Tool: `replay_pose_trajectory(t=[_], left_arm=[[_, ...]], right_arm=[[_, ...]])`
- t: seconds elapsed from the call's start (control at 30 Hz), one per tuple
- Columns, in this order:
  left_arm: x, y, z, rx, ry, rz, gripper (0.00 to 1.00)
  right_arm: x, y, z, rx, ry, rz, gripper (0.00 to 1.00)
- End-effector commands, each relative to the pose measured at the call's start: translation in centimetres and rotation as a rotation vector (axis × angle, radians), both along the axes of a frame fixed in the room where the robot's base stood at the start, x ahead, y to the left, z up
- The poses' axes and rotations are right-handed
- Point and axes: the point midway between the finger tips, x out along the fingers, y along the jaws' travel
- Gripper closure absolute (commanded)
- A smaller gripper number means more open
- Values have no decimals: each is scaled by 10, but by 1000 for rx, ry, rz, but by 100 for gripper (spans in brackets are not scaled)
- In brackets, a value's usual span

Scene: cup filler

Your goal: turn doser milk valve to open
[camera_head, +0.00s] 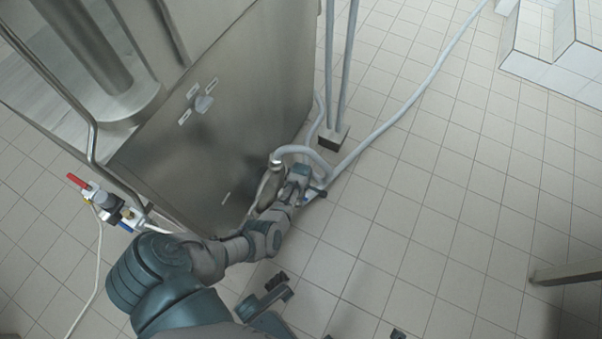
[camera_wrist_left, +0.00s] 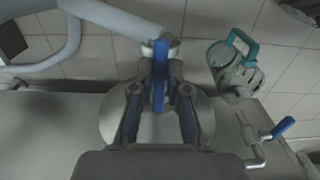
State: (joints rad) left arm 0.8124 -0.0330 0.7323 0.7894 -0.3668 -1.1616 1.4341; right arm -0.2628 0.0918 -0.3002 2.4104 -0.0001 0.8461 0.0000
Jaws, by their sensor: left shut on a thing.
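My left arm reaches from the bottom left of the head view to the foot of the steel machine. My left gripper (camera_head: 308,188) is beside the grey hoses at the machine's lower corner. In the left wrist view the gripper (camera_wrist_left: 160,92) is shut on a blue valve handle (camera_wrist_left: 159,68), one finger on each side. The handle stands lengthwise between the fingers, in front of a round metal body (camera_wrist_left: 112,122). In the head view the handle is mostly hidden by the gripper. Dark parts at the bottom edge may be my right gripper; I cannot tell its state.
The steel machine (camera_head: 262,75) fills the upper left. A fitting with a red lever (camera_head: 78,181) is at its left. A grey hose (camera_head: 408,103) crosses the tiles. A teal-handled clear vessel (camera_wrist_left: 233,75) and another blue lever (camera_wrist_left: 283,127) are right of my gripper. Floor at right is mostly clear.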

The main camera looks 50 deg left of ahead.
Motion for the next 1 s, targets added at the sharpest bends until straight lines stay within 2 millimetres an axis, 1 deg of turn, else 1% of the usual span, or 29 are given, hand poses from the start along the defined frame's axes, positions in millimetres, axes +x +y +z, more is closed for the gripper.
replay_pose_trajectory(t=[0.43,0.47,0.5,0.53,0.87,1.0], left_arm=[[3,0,1,-1,-7,12,100],[3,0,1,-1,-7,12,77],[3,0,1,-1,-8,12,67],[3,0,1,-1,-7,12,60],[2,0,1,-1,-4,10,59],[2,0,10,0,-5,10,59]], right_arm=[[0,0,0,2,-4,-1,60],[0,0,0,2,-4,-1,60],[0,0,0,2,-4,-1,60],[0,0,0,2,-4,-1,60],[-1,0,0,0,-6,-2,60],[-2,0,1,0,-6,-1,60]])
